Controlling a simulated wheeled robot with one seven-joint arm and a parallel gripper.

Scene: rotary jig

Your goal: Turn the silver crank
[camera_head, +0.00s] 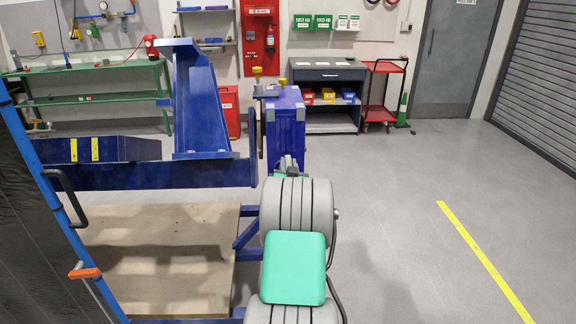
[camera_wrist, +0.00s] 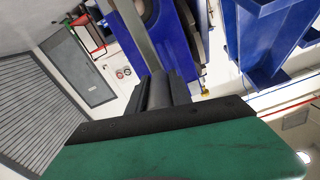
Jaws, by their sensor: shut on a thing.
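The silver crank (camera_wrist: 136,38) shows in the wrist view as a flat grey bar. It runs from the top edge down to my gripper (camera_wrist: 165,88), beside a blue housing. In the head view my gripper (camera_head: 288,162) is low against the front of the blue gearbox-like housing (camera_head: 286,125). My own arm covers most of it there, and I cannot make out the crank in that view.
A blue jig frame (camera_head: 150,174) with a tall upright bracket (camera_head: 200,105) stands left of the housing. Yellow knobs (camera_head: 257,71) rise near the housing. A wooden platform (camera_head: 160,255) lies below the frame. A workbench (camera_head: 326,85) and red cart (camera_head: 381,95) stand behind. The floor to the right is clear.

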